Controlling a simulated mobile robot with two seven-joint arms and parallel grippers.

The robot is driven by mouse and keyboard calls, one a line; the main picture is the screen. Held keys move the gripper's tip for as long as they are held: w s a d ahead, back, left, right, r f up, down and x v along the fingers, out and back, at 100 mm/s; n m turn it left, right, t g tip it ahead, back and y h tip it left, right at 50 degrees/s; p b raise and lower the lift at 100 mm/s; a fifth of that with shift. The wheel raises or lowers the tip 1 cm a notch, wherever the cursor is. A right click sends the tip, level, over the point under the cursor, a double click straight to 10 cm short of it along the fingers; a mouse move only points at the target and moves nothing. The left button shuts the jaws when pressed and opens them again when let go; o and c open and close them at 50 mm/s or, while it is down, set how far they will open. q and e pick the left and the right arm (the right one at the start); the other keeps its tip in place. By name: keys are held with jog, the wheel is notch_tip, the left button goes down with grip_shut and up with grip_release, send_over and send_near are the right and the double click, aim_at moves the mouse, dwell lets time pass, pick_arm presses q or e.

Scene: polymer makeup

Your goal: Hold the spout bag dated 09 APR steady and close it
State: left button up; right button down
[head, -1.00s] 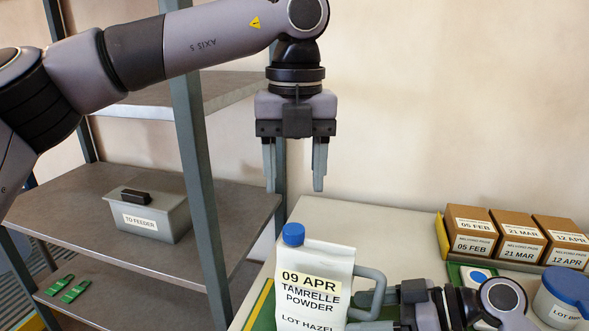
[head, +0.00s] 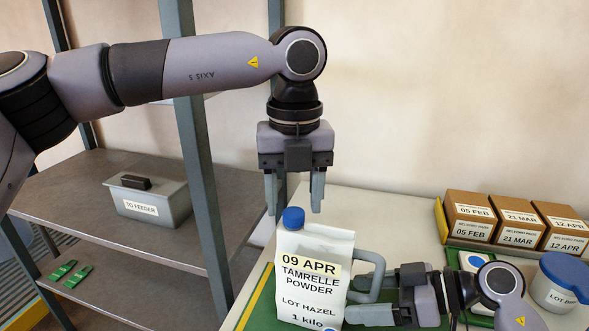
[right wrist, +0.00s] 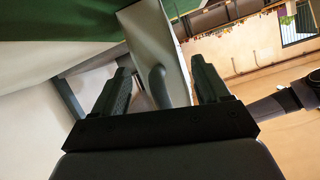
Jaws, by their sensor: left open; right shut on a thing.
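The white spout bag (head: 315,285) labelled 09 APR TAMRELLE POWDER stands upright on the green mat in the head view. Its blue cap (head: 293,217) sits on the spout at the top left; whether it is fully seated cannot be told. My left gripper (head: 295,207) is open and empty, pointing down just over the cap, its fingers to either side. My right gripper (head: 362,298) comes in from the right and is shut on the bag's grey side handle (head: 376,270). The handle (right wrist: 159,85) also shows between the fingers in the right wrist view.
The green mat (head: 258,308) lies on a pale table (head: 345,205). Several brown dated boxes (head: 520,222) stand in a tray at the right, near a blue-lidded tub (head: 558,285). A shelf rack with a post (head: 195,150) and a TO FEEDER box (head: 150,203) stands left.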

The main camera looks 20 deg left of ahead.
pick_arm(q)
jog(key=shift+f, duration=0.85)
pick_arm(e)
jog(key=shift+s+f, duration=0.1)
jog(key=shift+f, duration=0.15)
pick_arm(q)
grip_shut()
